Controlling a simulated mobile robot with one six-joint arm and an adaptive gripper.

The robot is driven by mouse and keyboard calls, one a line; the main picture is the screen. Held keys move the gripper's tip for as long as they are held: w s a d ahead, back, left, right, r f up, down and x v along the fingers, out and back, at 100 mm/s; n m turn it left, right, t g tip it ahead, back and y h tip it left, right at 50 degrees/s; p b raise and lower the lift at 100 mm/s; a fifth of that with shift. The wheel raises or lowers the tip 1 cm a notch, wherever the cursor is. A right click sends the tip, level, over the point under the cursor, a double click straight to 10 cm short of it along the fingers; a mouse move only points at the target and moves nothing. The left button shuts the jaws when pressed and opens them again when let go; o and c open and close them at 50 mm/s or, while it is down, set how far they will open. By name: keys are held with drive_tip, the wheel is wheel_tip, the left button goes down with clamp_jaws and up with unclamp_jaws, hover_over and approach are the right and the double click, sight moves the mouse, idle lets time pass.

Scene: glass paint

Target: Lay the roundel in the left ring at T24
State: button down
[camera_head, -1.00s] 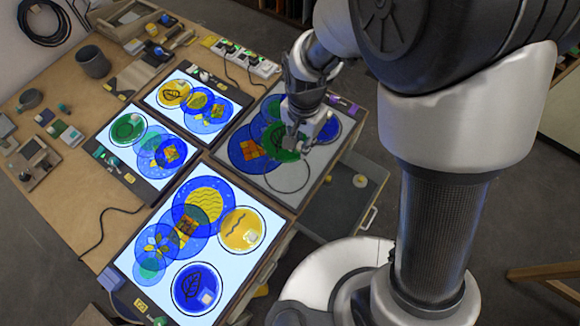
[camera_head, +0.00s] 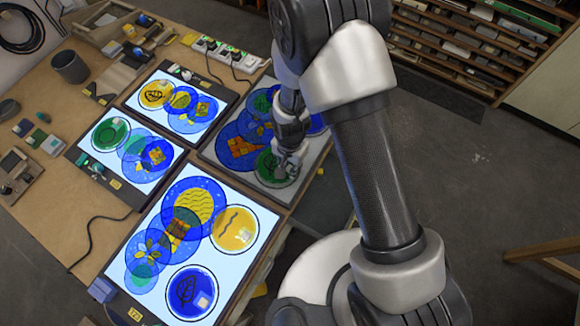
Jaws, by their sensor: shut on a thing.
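My gripper (camera_head: 287,168) is over the near end of the unlit grey panel (camera_head: 228,165) and is shut on the green roundel (camera_head: 268,163). The roundel lies at the panel's near ring (camera_head: 279,186), mostly inside its outline. Whether it rests flat on the panel or sits slightly above it I cannot tell. The gripper hides the roundel's right side and its grip point. A blue roundel (camera_head: 315,124) is at the panel's far ring, partly behind my arm. Overlapping blue and green discs with an orange grid (camera_head: 241,148) cover the panel's left part. I cannot read this panel's label.
Three lit panels with coloured discs stand to the left: a large near one (camera_head: 150,213), a middle one (camera_head: 98,169) and a far one (camera_head: 134,99). Power strips (camera_head: 227,54) lie behind. A dark cup (camera_head: 70,67) and small tools occupy the bench's left side.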

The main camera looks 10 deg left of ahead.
drive_tip(key=shift+w+f, duration=0.1)
drive_tip(key=shift+f, duration=0.6)
drive_tip(key=shift+f, duration=0.1)
drive_tip(key=c, duration=1.5)
unclamp_jaws()
